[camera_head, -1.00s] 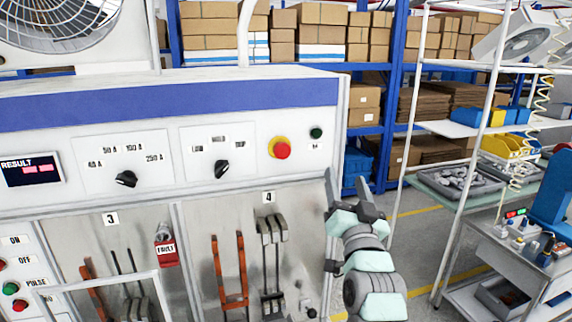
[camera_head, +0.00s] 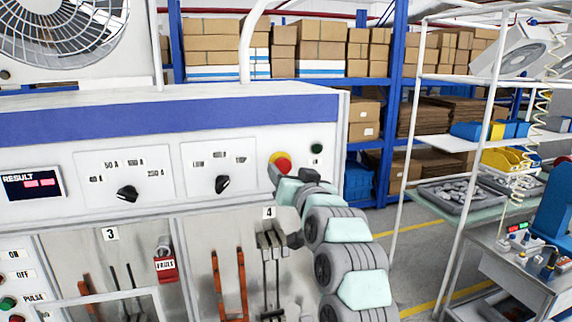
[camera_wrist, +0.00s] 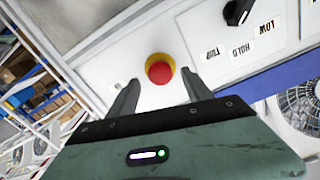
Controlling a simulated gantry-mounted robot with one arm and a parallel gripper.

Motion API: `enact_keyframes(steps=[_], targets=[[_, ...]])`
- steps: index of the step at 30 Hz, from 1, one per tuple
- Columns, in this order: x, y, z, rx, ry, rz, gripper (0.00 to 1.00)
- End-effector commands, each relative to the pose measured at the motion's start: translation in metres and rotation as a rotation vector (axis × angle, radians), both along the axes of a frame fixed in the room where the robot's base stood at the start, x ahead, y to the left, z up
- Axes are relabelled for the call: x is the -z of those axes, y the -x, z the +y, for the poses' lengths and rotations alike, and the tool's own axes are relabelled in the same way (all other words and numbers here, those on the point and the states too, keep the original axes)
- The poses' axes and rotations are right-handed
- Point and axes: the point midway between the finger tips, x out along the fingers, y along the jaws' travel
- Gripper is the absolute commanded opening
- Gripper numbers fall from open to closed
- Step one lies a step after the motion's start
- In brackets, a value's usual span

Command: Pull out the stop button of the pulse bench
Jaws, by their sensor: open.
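The stop button (camera_head: 283,164) is a red knob on a yellow round base, at the right of the pulse bench's white upper panel (camera_head: 262,190). My gripper (camera_head: 275,172) is just below and in front of it in the head view and hides its lower left part. In the wrist view the red stop button (camera_wrist: 159,70) sits beyond the fingertips, roughly between their lines. My gripper (camera_wrist: 158,92) is open and empty there, its two dark fingers apart. No contact with the button shows.
A black selector knob (camera_head: 222,184) lies left of the button, and a green button (camera_head: 317,148) to its right. Breaker levers (camera_head: 271,262) stand below.

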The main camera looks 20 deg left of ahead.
Motion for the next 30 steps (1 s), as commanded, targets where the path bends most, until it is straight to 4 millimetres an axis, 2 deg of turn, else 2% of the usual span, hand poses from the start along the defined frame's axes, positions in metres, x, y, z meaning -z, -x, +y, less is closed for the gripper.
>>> enact_keyframes(steps=[7,17,30], targets=[[-0.003,-0.017,0.013,0.000,-0.003,-0.002,0.59],[-0.002,-0.020,0.015,0.000,-0.001,-0.004,0.59],[-0.001,-0.020,0.015,0.000,-0.002,-0.004,0.24]])
